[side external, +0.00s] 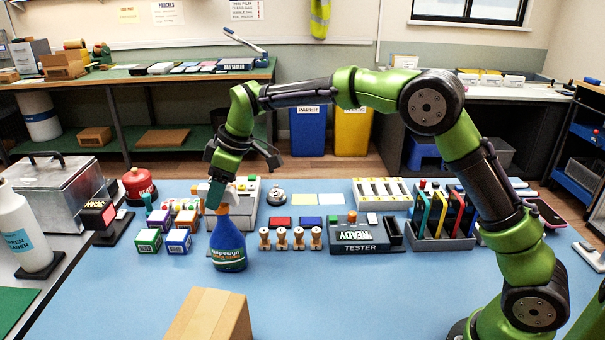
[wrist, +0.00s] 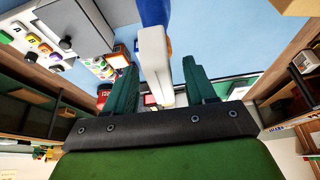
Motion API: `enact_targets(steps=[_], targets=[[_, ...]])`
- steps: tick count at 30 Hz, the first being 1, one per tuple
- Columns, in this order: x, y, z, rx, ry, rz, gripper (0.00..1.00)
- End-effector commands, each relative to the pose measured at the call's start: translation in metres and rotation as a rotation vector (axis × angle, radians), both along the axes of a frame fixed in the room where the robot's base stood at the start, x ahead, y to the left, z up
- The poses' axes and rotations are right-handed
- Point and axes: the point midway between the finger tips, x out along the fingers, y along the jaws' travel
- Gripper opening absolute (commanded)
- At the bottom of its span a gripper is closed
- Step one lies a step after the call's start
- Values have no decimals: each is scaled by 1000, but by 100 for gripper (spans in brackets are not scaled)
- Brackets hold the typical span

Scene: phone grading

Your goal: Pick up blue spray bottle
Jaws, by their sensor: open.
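The blue spray bottle (side external: 228,247) stands upright on the blue work mat, left of centre, with an orange collar and a white spray head. My gripper (side external: 219,192) is at the spray head, pointing down, and a green finger covers part of it. In the wrist view my gripper (wrist: 160,85) is open, and the white spray head (wrist: 155,58) appears between the two green fingers with space on both sides. The blue body (wrist: 154,12) shows at the top edge. I cannot tell whether a finger touches the head.
Several wooden-handled stamps (side external: 281,239) stand just right of the bottle. Small green and blue boxes (side external: 178,241) stand to its left. A cardboard box (side external: 211,318) is at the front. The tester (side external: 357,238) is further right. The mat (side external: 300,290) is clear at front centre.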

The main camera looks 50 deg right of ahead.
Motion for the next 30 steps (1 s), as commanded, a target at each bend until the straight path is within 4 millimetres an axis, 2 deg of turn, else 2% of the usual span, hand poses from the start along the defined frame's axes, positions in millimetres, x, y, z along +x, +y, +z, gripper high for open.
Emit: enact_targets(steps=[5,16,30], targets=[[0,0,0,0,0,0,55],[0,0,0,0,0,1,0],[0,0,1,0,0,0,0]])
